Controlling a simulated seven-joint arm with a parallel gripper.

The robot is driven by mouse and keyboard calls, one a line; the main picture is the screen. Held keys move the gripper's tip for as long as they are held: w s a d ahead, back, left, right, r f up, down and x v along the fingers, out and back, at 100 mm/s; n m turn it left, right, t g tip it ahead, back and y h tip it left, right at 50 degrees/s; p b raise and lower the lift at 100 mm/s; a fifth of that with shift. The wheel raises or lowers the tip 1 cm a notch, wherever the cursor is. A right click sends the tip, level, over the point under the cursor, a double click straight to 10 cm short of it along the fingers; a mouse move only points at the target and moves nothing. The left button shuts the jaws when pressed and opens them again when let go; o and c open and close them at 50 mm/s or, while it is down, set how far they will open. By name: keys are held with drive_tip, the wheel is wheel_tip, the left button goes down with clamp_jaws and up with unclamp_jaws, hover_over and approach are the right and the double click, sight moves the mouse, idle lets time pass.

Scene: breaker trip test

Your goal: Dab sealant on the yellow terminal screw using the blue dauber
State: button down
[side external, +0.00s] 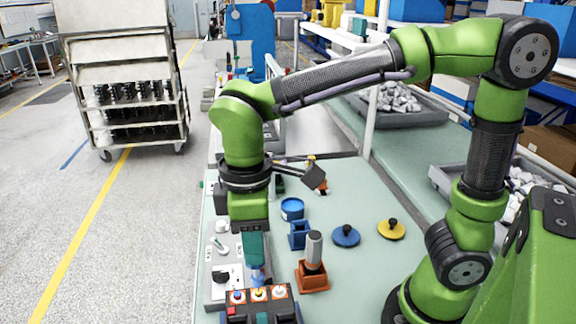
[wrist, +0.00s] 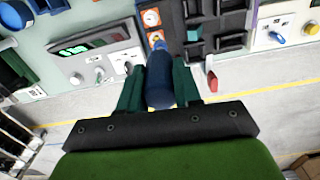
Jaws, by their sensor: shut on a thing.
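My gripper (side external: 256,262) points down over the front of the bench, its teal fingers shut on the blue dauber (side external: 258,276). The dauber (wrist: 160,85) also shows between the fingers in the wrist view, pointing away from the palm. Its tip is right by the row of terminals on the dark block (side external: 262,316). The row has three orange-and-white terminal spots: left (side external: 238,297), middle (side external: 258,294) and right (side external: 278,292). The tip is nearest the middle one; I cannot tell if it touches. The screw colours are too small to tell surely.
A blue holder (side external: 299,238) and an orange holder (side external: 313,283) with a grey-handled tool (side external: 314,248) stand right of my gripper. Behind are a blue tin (side external: 292,209), a blue disc (side external: 346,237) and a yellow disc (side external: 391,230). A grey panel (wrist: 92,58) adjoins the block.

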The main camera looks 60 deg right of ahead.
drive_tip(key=shift+f, duration=0.85)
drive_tip(key=shift+w+d+f, duration=0.25)
drive_tip(key=shift+w+f, duration=0.05)
drive_tip(key=shift+f, duration=0.4)
drive_tip(key=shift+w+d, duration=0.25)
drive_tip(key=shift+d, duration=0.05)
drive_tip(key=shift+s+a, duration=0.6)
drive_tip(key=shift+w+d, duration=0.5)
drive_tip(key=shift+s+a, duration=0.3)
drive_tip(key=shift+a, duration=0.05)
drive_tip(key=shift+s+a+r, duration=0.1)
drive_tip(key=shift+s+r, duration=0.05)
drive_tip(key=shift+r, duration=3.9)
